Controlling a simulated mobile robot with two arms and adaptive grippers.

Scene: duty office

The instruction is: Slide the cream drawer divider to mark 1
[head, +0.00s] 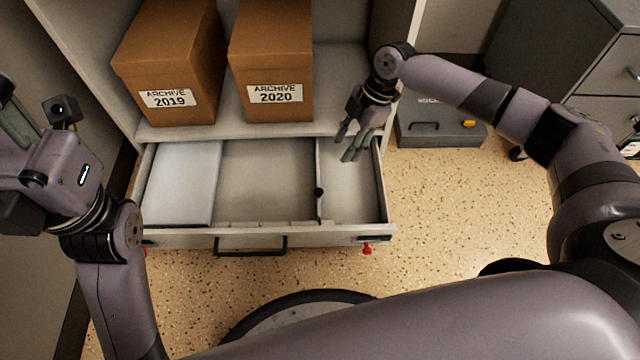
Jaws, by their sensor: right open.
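The cream drawer divider (319,165) stands upright across the open drawer (270,239), right of its middle, with a black knob (318,192) on it. Small notches or marks run along the inside of the drawer front; their numbers are too small to read. My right gripper (350,143) is open and empty, fingers pointing down, over the back of the drawer's right compartment, just right of the divider and apart from the knob. My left gripper (15,125) is at the left picture edge, partly cut off, away from the drawer; its jaws are unclear.
A pale flat stack (184,182) fills the drawer's left part; the middle compartment is empty. Two brown archive boxes (168,62) (271,62) stand on the shelf above. A grey case (440,132) sits on the floor at right. Red pieces (367,248) show at the drawer front.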

